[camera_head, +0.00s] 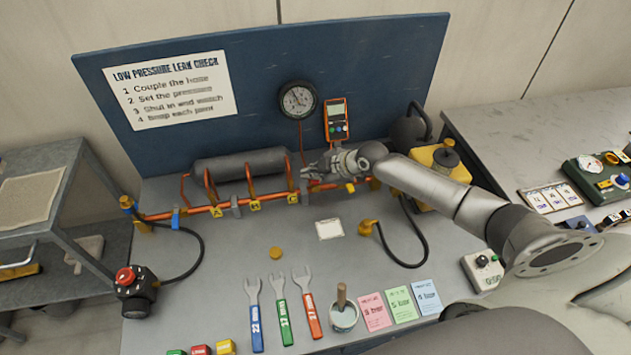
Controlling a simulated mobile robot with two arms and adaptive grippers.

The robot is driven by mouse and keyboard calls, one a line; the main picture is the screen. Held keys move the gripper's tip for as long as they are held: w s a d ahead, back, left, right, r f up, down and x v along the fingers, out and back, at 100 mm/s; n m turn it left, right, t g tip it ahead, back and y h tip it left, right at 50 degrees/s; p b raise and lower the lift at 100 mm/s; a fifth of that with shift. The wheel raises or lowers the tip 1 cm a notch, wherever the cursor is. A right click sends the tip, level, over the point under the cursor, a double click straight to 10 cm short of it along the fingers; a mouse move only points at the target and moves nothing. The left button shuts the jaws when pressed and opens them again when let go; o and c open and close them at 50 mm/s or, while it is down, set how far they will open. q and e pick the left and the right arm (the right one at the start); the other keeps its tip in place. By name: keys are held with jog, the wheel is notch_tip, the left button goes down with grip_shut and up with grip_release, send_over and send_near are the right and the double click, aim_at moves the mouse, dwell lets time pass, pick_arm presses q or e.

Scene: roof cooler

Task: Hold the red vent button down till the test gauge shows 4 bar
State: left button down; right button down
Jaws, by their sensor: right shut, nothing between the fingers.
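The round test gauge (298,99) has a black rim and hangs on the blue back board. Its dial is too small to read. A red round top (126,275) sits on a black unit (137,303) at the bench's left front; I cannot tell if it is the vent button. No other red button shows clearly. My right gripper (310,172) reaches in from the right below the gauge, close to the orange pipe. It is shut with nothing in it. It hides part of the pipe there, and I cannot tell whether it touches anything. My left gripper is out of view.
A grey cylinder (240,165) lies behind the orange pipe (190,214). An orange meter (337,120) hangs beside the gauge. Several wrenches (281,312), a brush pot (343,315) and coloured cards (400,304) line the front. A yellow unit (438,160) stands right.

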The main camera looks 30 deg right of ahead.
aim_at(314, 184)
jog(key=shift+s+f+b, duration=0.1)
jog(key=shift+f+b, duration=0.45)
jog(key=shift+f, duration=0.2)
dwell(1.1)
jog(key=shift+r, duration=0.1)
jog(key=shift+r+p, duration=0.6)
jog(key=shift+r, duration=0.3)
jog(key=shift+r, duration=0.15)
notch_tip(314, 184, up, 5)
jog(key=p, duration=0.3)
jog(key=shift+p, duration=0.4)
jog(key=shift+f, duration=0.25)
dwell(1.1)
